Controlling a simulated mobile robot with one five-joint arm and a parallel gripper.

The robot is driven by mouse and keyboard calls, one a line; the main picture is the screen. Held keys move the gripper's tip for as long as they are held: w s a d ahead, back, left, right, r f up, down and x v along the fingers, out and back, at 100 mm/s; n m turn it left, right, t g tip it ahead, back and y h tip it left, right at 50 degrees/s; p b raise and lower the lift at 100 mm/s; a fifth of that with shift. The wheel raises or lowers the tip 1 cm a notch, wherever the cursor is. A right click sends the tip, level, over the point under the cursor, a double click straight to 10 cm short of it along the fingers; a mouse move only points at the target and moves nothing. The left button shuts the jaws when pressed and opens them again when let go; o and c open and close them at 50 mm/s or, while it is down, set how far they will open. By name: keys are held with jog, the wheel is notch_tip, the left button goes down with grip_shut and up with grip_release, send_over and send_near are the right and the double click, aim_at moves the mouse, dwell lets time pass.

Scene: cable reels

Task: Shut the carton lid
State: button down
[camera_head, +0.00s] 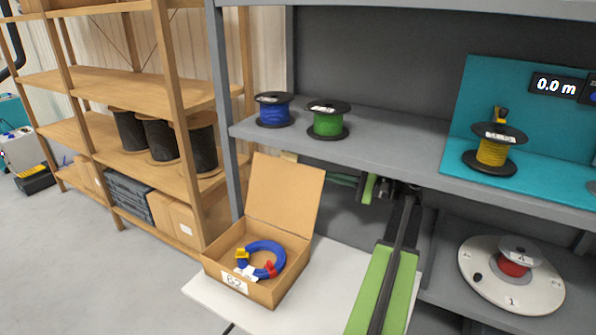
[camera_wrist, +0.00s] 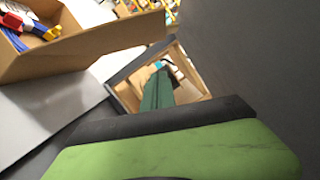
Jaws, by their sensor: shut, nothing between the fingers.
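The brown carton (camera_head: 262,291) stands on a white surface, its front label reading "62". Its lid (camera_head: 284,195) is open, standing up at the back and leaning slightly backward. A blue cable coil (camera_head: 279,262) with yellow and red parts lies inside. The carton also shows at the upper left of the wrist view (camera_wrist: 90,58). My gripper (camera_head: 340,178) is to the right of the lid and partly behind its edge; contact cannot be told. In the wrist view its narrow green fingers (camera_wrist: 159,78) are together and empty.
A grey shelf (camera_head: 385,148) overhangs my arm, carrying a blue reel (camera_head: 274,110), a green reel (camera_head: 328,120) and a yellow reel (camera_head: 493,150). A white disc with a red reel (camera_head: 513,288) is at the lower right. Wooden shelving (camera_head: 130,85) stands left. The white surface (camera_head: 318,295) is clear right of the carton.

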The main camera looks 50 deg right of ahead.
aim_at(296, 171)
jog(key=w+a, duration=0.2)
jog(key=w, duration=0.1)
jog(key=w+a+r+p, duration=0.1)
jog(key=w+a, duration=0.1)
jog(key=a, duration=0.1)
jog(key=w+a+r+p, duration=0.1)
jog(key=w+a, duration=0.1)
jog(key=w, duration=0.1)
jog(key=shift+w+a+r, duration=0.1)
jog(key=shift+w+a, duration=0.2)
jog(key=shift+a, duration=0.45)
